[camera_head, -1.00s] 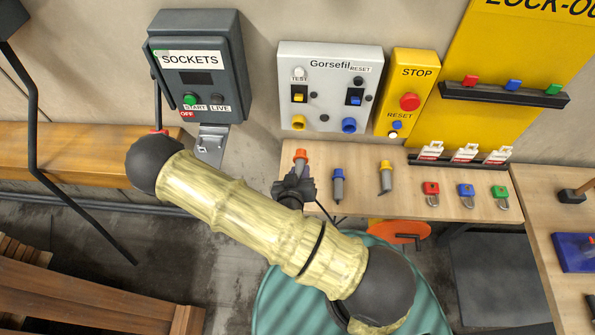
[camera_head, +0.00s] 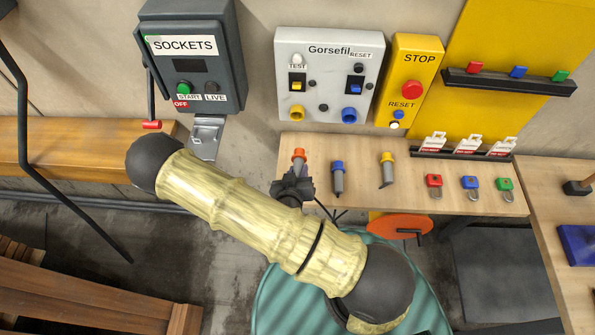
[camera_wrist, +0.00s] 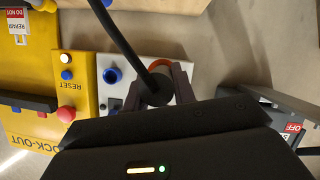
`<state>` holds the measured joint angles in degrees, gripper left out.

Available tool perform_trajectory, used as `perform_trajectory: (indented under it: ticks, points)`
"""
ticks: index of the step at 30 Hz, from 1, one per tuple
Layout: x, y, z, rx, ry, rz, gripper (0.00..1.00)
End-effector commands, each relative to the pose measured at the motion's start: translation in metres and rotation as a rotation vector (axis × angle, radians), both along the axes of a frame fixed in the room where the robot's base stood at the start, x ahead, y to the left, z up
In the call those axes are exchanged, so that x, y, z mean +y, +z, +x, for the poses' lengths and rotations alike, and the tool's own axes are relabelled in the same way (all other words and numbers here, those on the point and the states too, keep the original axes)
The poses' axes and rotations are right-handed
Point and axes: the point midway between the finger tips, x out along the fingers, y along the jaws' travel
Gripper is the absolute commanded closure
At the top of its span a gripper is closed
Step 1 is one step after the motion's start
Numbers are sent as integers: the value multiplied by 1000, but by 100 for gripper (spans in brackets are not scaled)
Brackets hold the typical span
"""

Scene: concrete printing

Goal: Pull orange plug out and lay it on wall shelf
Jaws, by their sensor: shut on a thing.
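The orange plug (camera_head: 299,155) has an orange end and a grey body. My gripper (camera_head: 293,188) is shut on it, over the left part of the wooden shelf (camera_head: 440,196) below the grey panel. In the wrist view my gripper (camera_wrist: 155,88) is shut around the plug's dark body, with the orange ring (camera_wrist: 160,64) showing beyond it and a black cable running across. The orange end points toward the wall. I cannot tell whether the plug touches the shelf. The gripper hides its lower part.
A blue plug (camera_head: 338,176) and a yellow plug (camera_head: 387,168) are on the shelf to the right, with several padlocks (camera_head: 470,183) beyond. The grey panel (camera_head: 326,102) and yellow stop box (camera_head: 415,50) are on the wall above. The dark sockets box (camera_head: 192,75) is at left.

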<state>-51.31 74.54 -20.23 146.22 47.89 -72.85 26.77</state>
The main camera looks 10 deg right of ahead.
Motion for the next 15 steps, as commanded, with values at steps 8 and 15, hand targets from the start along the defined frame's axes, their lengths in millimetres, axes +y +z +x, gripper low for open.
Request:
perform_trajectory:
  ticks: [8, 15]
  points:
    - [0, -16, 0, -1, -1, -1, 100]
    - [0, -27, 0, -1, -1, -1, 100]
